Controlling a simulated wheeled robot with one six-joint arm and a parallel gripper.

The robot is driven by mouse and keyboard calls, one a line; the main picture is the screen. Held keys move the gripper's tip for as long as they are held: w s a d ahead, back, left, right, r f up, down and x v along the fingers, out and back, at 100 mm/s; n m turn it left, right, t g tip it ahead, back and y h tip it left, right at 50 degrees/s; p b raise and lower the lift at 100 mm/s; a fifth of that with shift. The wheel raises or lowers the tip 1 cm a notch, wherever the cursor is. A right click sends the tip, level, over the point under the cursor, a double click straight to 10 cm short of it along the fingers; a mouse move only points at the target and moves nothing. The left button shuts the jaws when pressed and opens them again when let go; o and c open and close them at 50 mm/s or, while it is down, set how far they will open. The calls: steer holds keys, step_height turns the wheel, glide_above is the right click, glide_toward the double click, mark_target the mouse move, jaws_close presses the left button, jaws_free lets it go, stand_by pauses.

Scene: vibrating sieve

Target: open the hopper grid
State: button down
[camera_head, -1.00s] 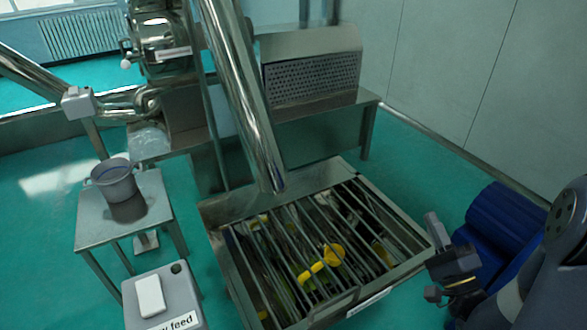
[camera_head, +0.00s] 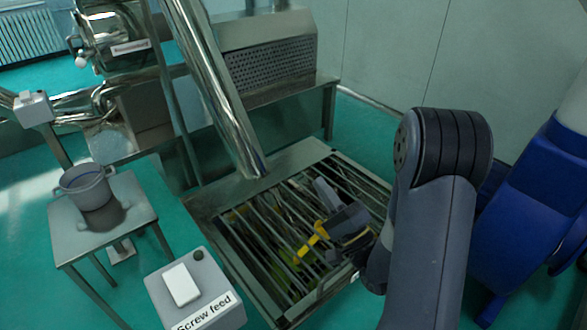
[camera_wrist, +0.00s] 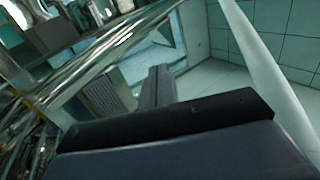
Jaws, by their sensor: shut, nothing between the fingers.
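The hopper (camera_head: 205,200) is a square metal box on the floor. Its grid (camera_head: 255,238) of parallel metal bars lies flat across the top. A yellow handle-like piece (camera_head: 312,238) shows at the bars, and yellow-green things lie beneath them. My gripper (camera_head: 328,208) is over the right part of the grid, close to the yellow piece; I cannot tell whether it touches. It is shut and empty. My arm hides the hopper's right front corner.
A long metal tube (camera_head: 215,95) slants down to the hopper's back edge. A small table (camera_head: 85,235) with a grey pot (camera_head: 88,188) and a box labelled "Screw feed" (camera_head: 205,300) stand at left. A perforated metal housing (camera_head: 270,68) stands behind.

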steer(key=p+x, duration=0.3)
steer(key=x, duration=0.9)
steer(key=shift+w+r, duration=0.25)
steer(key=shift+a+f, duration=0.15)
stand_by(1.0)
